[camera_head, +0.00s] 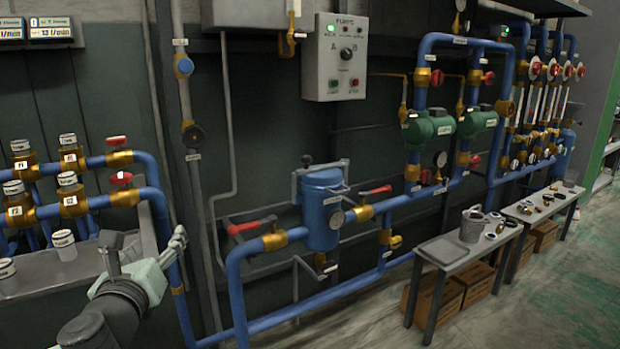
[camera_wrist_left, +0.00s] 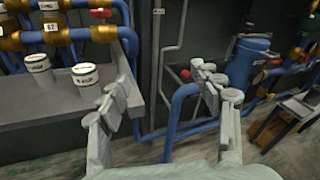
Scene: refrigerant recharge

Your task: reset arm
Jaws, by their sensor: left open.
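My left gripper (camera_head: 146,244) is at the lower left of the head view, with my forearm below it. Its two pale fingers stand wide apart. In the left wrist view the fingers (camera_wrist_left: 166,90) are spread with nothing between them, only wall, pipe and floor behind. It appears apart from the blue pipes and the grey ledge. My right gripper is in neither view.
A grey ledge (camera_head: 30,277) with white-capped containers (camera_head: 64,244) lies left of my left gripper. Blue pipes (camera_head: 160,215) run behind it. A blue filter vessel (camera_head: 322,212) and a grey bench (camera_head: 465,252) are to the right. Open floor (camera_head: 560,300) is at the lower right.

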